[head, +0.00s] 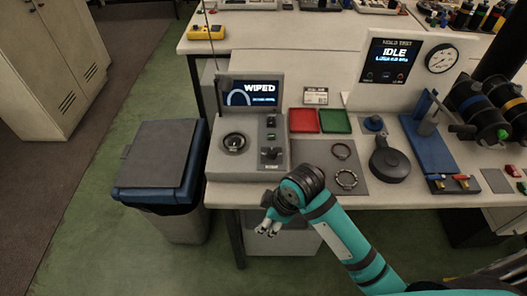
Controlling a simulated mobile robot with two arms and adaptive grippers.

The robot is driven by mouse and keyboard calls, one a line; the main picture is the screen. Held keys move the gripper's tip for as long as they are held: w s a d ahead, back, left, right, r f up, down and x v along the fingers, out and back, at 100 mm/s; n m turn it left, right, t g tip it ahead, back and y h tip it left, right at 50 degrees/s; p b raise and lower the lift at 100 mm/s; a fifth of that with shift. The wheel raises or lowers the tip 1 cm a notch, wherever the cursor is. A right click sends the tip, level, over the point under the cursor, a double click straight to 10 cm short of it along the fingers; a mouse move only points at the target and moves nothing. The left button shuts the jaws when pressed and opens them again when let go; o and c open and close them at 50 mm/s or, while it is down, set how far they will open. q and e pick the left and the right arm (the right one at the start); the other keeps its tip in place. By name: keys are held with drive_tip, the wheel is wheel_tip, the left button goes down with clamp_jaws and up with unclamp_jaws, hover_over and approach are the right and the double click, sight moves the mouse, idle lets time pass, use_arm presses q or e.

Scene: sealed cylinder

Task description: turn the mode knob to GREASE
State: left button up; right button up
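The grey console (218,166) stands at the left front of the bench. Its screen (248,93) reads WIPED. A dark knob (271,154) sits at the lower right of its face, with a small label under it that I cannot read surely. A round black dial (235,142) is to the left of this knob. My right gripper (268,231) is in front of the bench edge, below the console and apart from it. It points down, with its two fingertips a little apart and nothing between them. My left gripper is out of view.
A red tray (304,121) and a green tray (335,121) lie right of the console. Two rings (347,179) lie on a grey mat. A lidded bin (154,165) stands left of the bench. A test panel (386,75) reading IDLE stands behind.

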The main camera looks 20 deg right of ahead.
drive_tip(key=w+r+n+g, duration=0.1)
drive_tip(key=w+r+n, duration=0.35)
drive_tip(key=w, duration=0.25)
wheel_tip(320, 180, up, 16)
drive_tip(key=n+g+h, duration=0.1)
drive_tip(key=n+h, duration=0.2)
drive_tip(key=n, duration=0.6)
hover_over(272, 151)
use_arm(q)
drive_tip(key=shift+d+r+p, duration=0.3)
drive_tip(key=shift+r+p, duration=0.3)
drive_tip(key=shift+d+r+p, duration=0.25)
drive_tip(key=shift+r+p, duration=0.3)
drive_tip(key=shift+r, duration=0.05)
use_arm(e)
wheel_tip(272, 151, down, 17)
drive_tip(key=shift+r, duration=0.1)
clamp_jaws()
